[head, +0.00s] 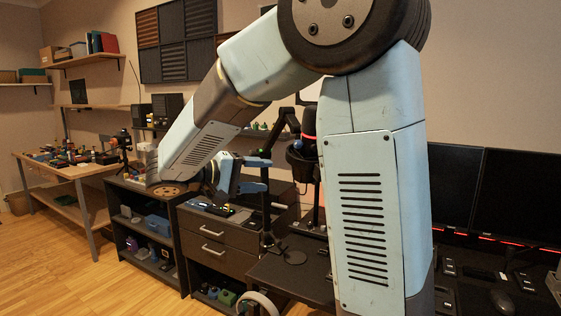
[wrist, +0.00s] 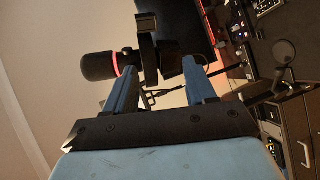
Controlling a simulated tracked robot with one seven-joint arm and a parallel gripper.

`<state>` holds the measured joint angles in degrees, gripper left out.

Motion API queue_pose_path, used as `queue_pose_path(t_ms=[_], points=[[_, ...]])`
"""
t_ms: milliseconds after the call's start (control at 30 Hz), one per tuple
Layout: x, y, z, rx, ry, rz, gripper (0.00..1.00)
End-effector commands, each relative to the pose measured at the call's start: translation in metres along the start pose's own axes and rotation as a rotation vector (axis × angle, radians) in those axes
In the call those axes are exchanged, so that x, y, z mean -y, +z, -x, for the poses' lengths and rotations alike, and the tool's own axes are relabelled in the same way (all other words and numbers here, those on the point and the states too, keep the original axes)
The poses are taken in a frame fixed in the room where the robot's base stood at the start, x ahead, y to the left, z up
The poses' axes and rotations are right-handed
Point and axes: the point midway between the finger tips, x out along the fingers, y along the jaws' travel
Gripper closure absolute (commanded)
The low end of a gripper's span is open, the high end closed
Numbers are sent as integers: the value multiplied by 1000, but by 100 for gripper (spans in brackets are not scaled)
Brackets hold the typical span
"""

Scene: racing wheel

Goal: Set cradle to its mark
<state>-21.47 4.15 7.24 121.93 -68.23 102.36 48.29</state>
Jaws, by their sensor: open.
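A black microphone (head: 309,121) with a red ring stands upright in a dark holder (head: 301,160), likely the cradle, partly hidden by my arm. In the wrist view the microphone (wrist: 98,66) lies to the left, with the dark holder (wrist: 149,40) beyond the fingertips. My gripper (head: 268,174) has its two blue fingers apart, pointing toward the holder. In the wrist view my gripper (wrist: 160,72) shows nothing clearly held, and I cannot tell whether the fingers touch the holder. I cannot make out a mark.
A drawer cabinet (head: 222,246) stands below my gripper, with small items on top. Dark monitors (head: 508,195) and a desk with red lights are at right. A cluttered wooden workbench (head: 70,170) is at far left. Open wooden floor lies at the front left.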

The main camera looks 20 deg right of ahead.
Motion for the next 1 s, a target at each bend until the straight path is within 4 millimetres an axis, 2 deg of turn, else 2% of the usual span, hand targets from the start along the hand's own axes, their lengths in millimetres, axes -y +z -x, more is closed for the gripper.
queue_pose_path(t_ms=[100,200,300,400,567,1000], points=[[4,-23,22,-59,107,-43,45],[5,-35,36,-96,164,-76,45],[6,-41,42,-116,193,-95,45],[5,-43,41,-122,203,-103,45],[1,-44,22,-119,204,-104,45],[-15,-52,-52,-118,203,-103,45]])
